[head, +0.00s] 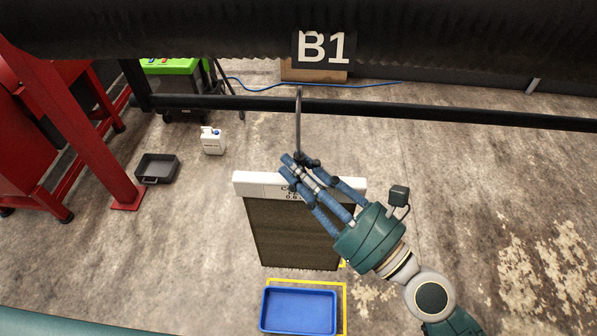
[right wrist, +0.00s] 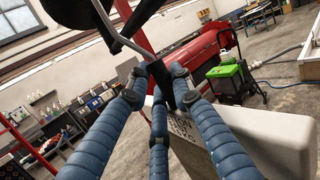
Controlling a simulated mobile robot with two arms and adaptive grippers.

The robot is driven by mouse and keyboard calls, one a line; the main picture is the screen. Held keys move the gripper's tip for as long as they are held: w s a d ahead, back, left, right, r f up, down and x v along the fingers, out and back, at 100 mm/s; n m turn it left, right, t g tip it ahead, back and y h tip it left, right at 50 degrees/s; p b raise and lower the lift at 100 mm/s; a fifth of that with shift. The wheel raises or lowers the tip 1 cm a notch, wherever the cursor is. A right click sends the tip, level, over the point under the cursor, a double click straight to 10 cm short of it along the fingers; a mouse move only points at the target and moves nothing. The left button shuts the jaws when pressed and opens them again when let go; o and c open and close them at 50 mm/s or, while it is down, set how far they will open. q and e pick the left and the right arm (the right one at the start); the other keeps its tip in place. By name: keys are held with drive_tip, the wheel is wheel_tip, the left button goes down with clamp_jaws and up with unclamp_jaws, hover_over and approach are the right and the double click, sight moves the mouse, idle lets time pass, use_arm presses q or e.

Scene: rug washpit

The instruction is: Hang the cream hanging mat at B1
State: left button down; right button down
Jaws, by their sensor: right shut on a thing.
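The mat (head: 293,232) hangs upright below my right gripper in the head view, with a dark brown face and a white header bar (head: 257,184) bearing partly hidden print. The header also shows in the right wrist view (right wrist: 270,140). My right gripper (head: 300,165) is shut on the mat's hanger just above the header. A grey metal hook (head: 298,118) rises from its fingers, and also shows in the right wrist view (right wrist: 105,22). The B1 sign (head: 323,48) is on the dark overhead roll, above the hook. I cannot tell whether hook and support touch. My left gripper is not in view.
A black rail (head: 430,113) crosses behind the hook. A blue tray (head: 298,311) lies on the floor below the mat. A red frame (head: 85,140), a dark tray (head: 157,168) and a white jug (head: 212,141) are at left. Floor at right is clear.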

drive_tip(key=shift+w+r, duration=0.15)
drive_tip(key=shift+w, duration=2.2)
wheel_tip(320, 180, down, 4)
drive_tip(key=b, duration=0.3)
drive_tip(key=shift+b, duration=0.3)
